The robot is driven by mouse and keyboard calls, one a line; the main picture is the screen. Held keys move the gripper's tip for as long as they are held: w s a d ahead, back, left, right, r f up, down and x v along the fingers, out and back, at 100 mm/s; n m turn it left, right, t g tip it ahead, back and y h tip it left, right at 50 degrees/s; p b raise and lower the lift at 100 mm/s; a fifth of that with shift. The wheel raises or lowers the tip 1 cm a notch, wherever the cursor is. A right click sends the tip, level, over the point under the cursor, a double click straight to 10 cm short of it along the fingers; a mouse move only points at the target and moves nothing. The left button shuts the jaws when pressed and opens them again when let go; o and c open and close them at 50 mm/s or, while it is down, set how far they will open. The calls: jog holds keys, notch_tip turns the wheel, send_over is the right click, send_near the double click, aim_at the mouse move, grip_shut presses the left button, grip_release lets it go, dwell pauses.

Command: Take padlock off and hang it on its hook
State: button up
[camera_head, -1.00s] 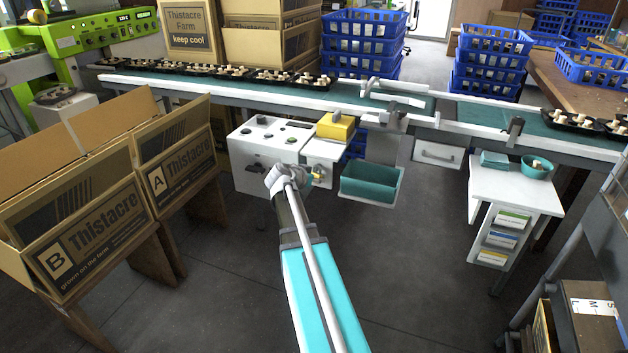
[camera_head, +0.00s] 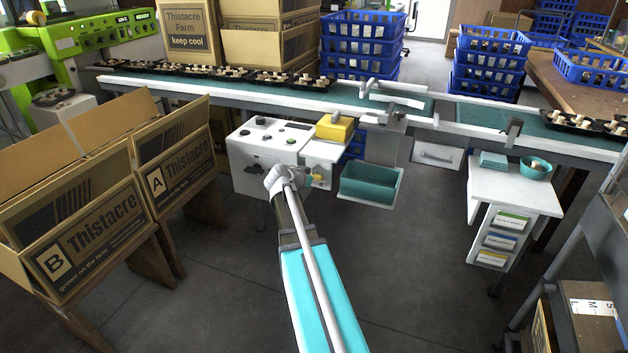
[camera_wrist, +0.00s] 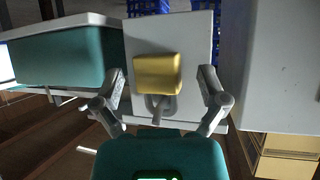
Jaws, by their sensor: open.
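The padlock has a yellow body and a grey shackle; in the wrist view the padlock (camera_wrist: 158,75) appears body-up, shackle toward me, in front of a pale panel (camera_wrist: 196,35). In the head view a small yellow patch of the padlock (camera_head: 318,181) shows on the front of the white box (camera_head: 322,153). My gripper (camera_wrist: 160,76) is open, with one finger on each side of the padlock and gaps on both sides. In the head view the wrist of my arm hides the fingers. I cannot make out the hook for certain.
A teal bin (camera_head: 369,184) hangs right of the white box; it also shows at left in the wrist view (camera_wrist: 66,57). A white control box (camera_head: 262,178) is on the left. A yellow block (camera_head: 336,127) sits on top. The conveyor (camera_head: 345,96) runs behind.

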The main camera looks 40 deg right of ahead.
dwell(0.4)
jog(key=s+a+r+p, duration=0.15)
jog(key=s+a, duration=0.25)
jog(key=a, duration=0.5)
jog(key=w+a+f+n+t+b, duration=0.1)
jog(key=w+a+f+t+b, duration=0.1)
jog(key=w+f+b, duration=0.4)
jog(key=w+a+f+n+t+h+b, duration=0.1)
jog(key=w+a+f+n+t+b, duration=0.1)
jog(key=w+f+b, duration=0.4)
jog(key=shift+w+a+f+b, duration=0.25)
jog(key=shift+w+b, duration=1.8)
jog(key=shift+w, duration=0.3)
